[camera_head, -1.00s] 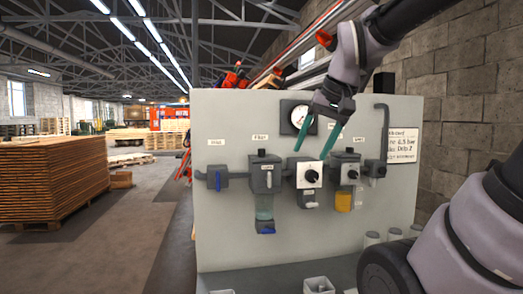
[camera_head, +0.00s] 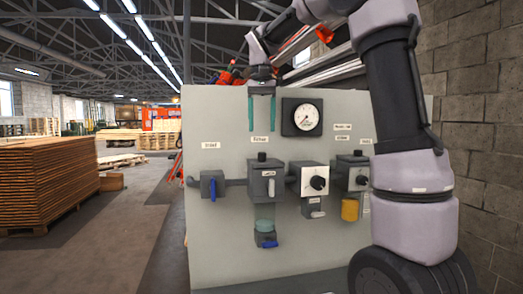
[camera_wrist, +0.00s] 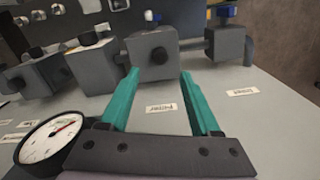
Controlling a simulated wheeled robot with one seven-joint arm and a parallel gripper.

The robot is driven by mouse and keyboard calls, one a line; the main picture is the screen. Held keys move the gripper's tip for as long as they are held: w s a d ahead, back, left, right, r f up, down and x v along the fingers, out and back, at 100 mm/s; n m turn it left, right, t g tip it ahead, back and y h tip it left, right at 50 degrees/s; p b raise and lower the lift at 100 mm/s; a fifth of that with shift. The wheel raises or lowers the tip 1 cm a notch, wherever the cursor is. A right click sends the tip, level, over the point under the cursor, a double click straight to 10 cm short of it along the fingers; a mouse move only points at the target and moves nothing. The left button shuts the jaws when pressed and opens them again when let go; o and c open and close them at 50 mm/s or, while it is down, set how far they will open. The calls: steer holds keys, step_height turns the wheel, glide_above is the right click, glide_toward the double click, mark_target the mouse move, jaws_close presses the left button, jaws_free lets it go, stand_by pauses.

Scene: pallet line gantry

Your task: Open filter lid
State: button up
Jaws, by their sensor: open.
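The filter (camera_head: 266,184) is a dark grey block on the panel, under a "Filter" label. A black knob (camera_head: 262,157) stands on its top and a small pale tag or lever is on its front. A bowl hangs below with a blue tap (camera_head: 266,243). Which part is the lid I cannot tell. My gripper (camera_head: 261,129) is open and empty, its teal fingers pointing down above the filter, apart from it. In the wrist view my gripper (camera_wrist: 159,74) has the filter (camera_wrist: 152,66) beyond and between its fingertips, black knob toward me.
A pressure gauge (camera_head: 302,117) is right of my fingers. The inlet valve (camera_head: 213,184) with a blue handle is left of the filter. A regulator (camera_head: 315,180) with a white face and a lubricator (camera_head: 350,209) with a yellow bowl are to the right. The panel (camera_head: 220,115) above the inlet is mostly clear.

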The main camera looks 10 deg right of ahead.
mark_target(265, 158)
step_height(265, 158, down, 8)
steer(key=shift+f, duration=0.1)
stand_by(0.4)
jaws_close()
stand_by(1.2)
